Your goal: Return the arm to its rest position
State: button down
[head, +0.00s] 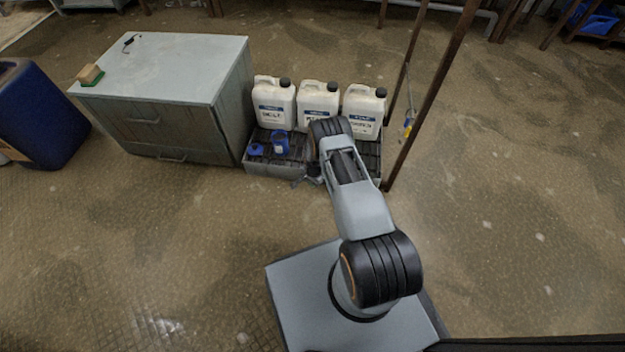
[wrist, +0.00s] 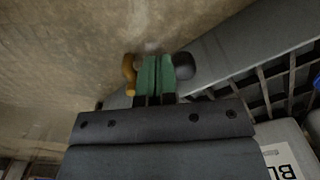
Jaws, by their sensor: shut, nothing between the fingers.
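My gripper (wrist: 157,78) shows in the wrist view with its two green fingers together and nothing between them. In the head view my arm reaches forward from its base to the front of a grey grated tray (head: 277,170). The gripper is mostly hidden there behind the wrist, and only dark parts show by the tray's front edge. In the wrist view the tray's grey edge and dark grating (wrist: 272,88) lie to the right of the fingers. A brown-orange piece and a dark round knob show beside the fingers; I cannot tell what they belong to.
White jugs (head: 273,103) stand at the tray's back, with a blue container (head: 280,143) and a smaller blue item (head: 256,150) in front. A grey cabinet (head: 180,125) is left, a thin brown post (head: 432,95) right. A blue bin (head: 38,115) stands far left. Right floor is clear.

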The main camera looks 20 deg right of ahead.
jog(key=shift+s+a+r, duration=0.15)
jog(key=shift+s+r, duration=0.3)
dwell(0.3)
